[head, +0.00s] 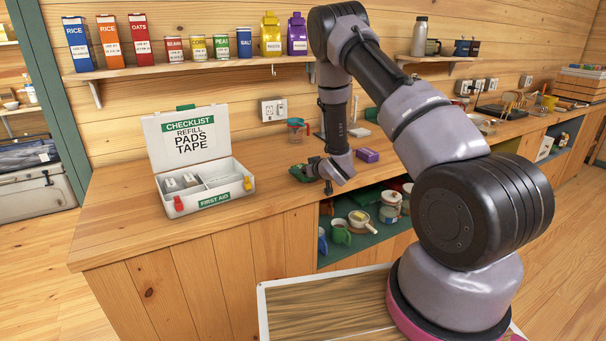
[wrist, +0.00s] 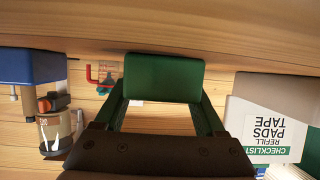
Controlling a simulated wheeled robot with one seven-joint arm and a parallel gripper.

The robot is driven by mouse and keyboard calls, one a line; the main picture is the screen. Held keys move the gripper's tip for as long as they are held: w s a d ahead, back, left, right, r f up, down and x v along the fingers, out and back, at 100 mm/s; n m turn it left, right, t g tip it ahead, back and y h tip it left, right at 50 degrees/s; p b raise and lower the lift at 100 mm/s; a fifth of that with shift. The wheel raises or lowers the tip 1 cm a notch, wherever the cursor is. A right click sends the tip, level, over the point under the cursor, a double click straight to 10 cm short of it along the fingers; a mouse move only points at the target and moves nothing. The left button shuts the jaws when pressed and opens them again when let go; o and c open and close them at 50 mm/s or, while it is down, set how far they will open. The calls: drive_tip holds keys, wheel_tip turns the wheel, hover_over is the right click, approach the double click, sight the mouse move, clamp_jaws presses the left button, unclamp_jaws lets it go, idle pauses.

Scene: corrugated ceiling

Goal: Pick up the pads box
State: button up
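No box with a readable pads label shows. An open white first aid case (head: 205,186) stands on the counter at left in the head view. Small white packs (head: 182,181) lie in its left part; their labels are too small to read. Its lid (head: 190,138) lists "refill pads, tape" and shows at the right edge of the wrist view (wrist: 272,125). A small purple box (head: 367,155) lies on the counter right of my gripper. My gripper (head: 318,172) is low over the counter, right of the case.
A clear cup with a red handle (head: 297,130) stands behind my gripper, near the wall socket (head: 273,110). Cartons and cans line the upper shelf (head: 190,66). Cups and jars fill the open shelf below the counter (head: 345,236). Counter (head: 115,210) left of the case is clear.

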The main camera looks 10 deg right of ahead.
drive_tip(key=c, duration=0.6)
drive_tip(key=shift+r, duration=0.55)
wheel_tip(320, 180, up, 8)
drive_tip(key=shift+s+d+r, duration=0.1)
drive_tip(key=shift+s, duration=0.05)
drive_tip(key=s+d+m+t+h, duration=0.1)
drive_tip(key=s+d+m+h, duration=0.35)
drive_tip(key=s+d, duration=0.35)
drive_tip(key=w+a+n+y, duration=0.1)
drive_tip(key=w+a, duration=0.1)
drive_tip(key=w+a+n+y, duration=0.2)
drive_tip(key=w+a, duration=0.1)
drive_tip(key=w+a+n+g+y, duration=0.1)
drive_tip(key=w+a, duration=0.2)
drive_tip(key=shift+w+a+r+n+y, duration=0.1)
drive_tip(key=shift+r+n+y, duration=0.25)
